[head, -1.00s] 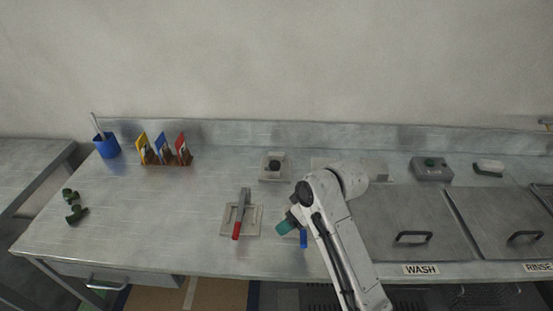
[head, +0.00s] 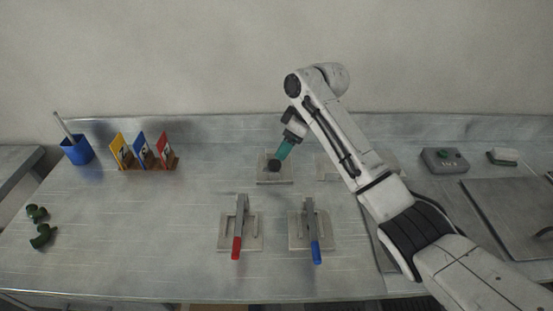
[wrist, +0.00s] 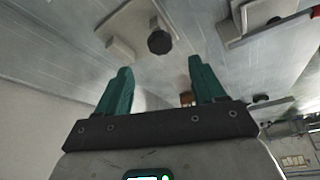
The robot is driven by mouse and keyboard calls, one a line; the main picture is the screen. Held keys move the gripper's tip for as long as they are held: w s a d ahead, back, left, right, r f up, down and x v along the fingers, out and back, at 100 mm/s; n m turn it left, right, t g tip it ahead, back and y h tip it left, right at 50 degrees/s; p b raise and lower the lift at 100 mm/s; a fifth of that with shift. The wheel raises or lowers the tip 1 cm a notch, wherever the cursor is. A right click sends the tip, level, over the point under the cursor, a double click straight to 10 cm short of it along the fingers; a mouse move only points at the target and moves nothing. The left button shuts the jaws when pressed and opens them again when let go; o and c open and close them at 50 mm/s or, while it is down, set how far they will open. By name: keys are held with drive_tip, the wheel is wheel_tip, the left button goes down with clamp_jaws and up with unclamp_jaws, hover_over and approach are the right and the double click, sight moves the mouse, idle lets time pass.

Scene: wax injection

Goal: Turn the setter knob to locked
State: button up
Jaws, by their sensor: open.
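The setter knob, taken to be the round black knob (head: 274,165), stands on a pale square plate (head: 268,181) in the back middle of the counter. The knob (wrist: 159,41) also shows in the wrist view, beyond and between my fingertips. My gripper (head: 283,152) has teal fingers and is open and empty, right by the knob in the head view. In the wrist view the two fingers of my gripper (wrist: 159,66) are spread apart, with a gap between them and the knob. I cannot read any lock mark on the plate.
A red-handled lever (head: 237,246) and a blue-handled lever (head: 315,250) stand on plates in front. A card rack (head: 155,164) and a blue cup (head: 78,152) stand at left, near green pieces (head: 42,235).

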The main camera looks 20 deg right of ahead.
sight(275, 163)
drive_tip(key=x, duration=0.8)
drive_tip(key=shift+a, duration=0.1)
drive_tip(key=shift+c, duration=0.4)
drive_tip(key=c, duration=1)
drive_tip(key=shift+o, duration=0.2)
